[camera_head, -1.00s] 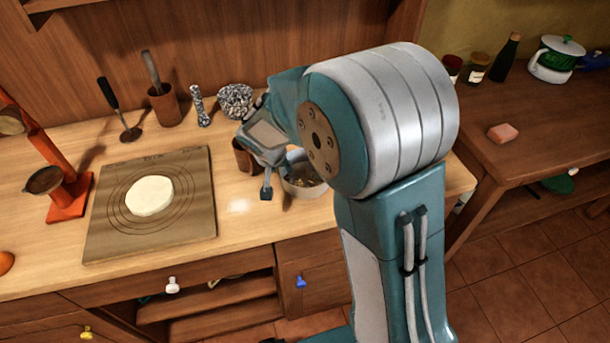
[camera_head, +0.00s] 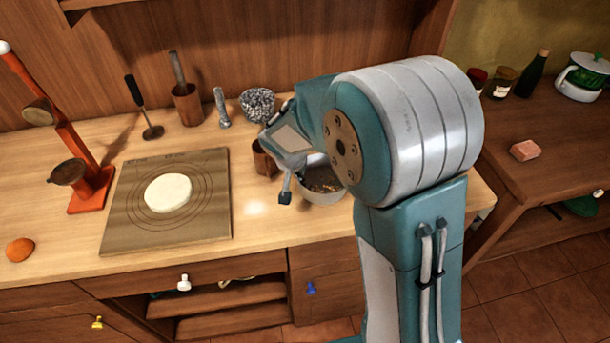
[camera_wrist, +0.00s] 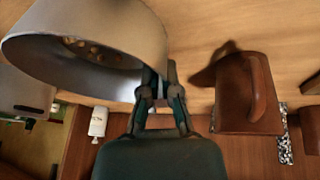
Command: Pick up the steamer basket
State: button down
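A round grey metal vessel (camera_head: 322,188), which I take to be the steamer basket, is at the front right of the counter in the head view, partly hidden behind my arm. Small brown bits show inside it. It is large at the upper left of the wrist view (camera_wrist: 90,45). My gripper (camera_head: 286,194) is at its left side. In the wrist view, my fingers (camera_wrist: 161,75) are close together at its right edge. Whether they grip the wall or stand beside it is not clear.
A brown mug (camera_head: 264,160) stands close left of my gripper; a speckled mortar (camera_head: 258,104) is behind. A board (camera_head: 215,215) with dough (camera_head: 168,193) and a red stand (camera_head: 92,188) are left. Another table (camera_head: 560,170) is right.

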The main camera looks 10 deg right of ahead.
notch_tip(320, 180, up, 2)
jog(key=shift+r, duration=0.25)
jog(key=s+d+r, duration=0.1)
jog(key=s+r, duration=0.9)
jog(key=s, duration=0.4)
jog(key=shift+d, duration=0.25)
